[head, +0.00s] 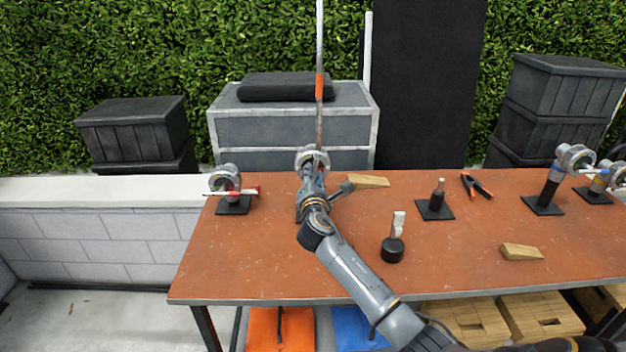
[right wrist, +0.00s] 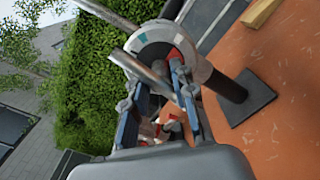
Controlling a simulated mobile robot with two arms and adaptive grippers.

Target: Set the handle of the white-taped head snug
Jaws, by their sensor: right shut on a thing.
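The grip head (head: 312,156) in the left-middle of the table is a round grey disc on a stand. In the right wrist view its disc (right wrist: 150,48) carries pale and teal patches; I cannot tell which is white tape. A grey metal bar (right wrist: 135,66), seemingly its handle, crosses in front of the disc. My right gripper (head: 312,182) is at this head; in the right wrist view its fingers (right wrist: 165,100) are shut on the bar. The exact contact is partly hidden. My left gripper is not in view.
A tall rod (head: 320,45) with an orange band rises from the head. Another head (head: 222,180) with a red-tipped rod stands left; more heads (head: 565,165) stand right. Wooden wedges (head: 520,251), a dark bottle-like post (head: 437,195) and pliers (head: 477,186) lie or stand around. The table's front left is clear.

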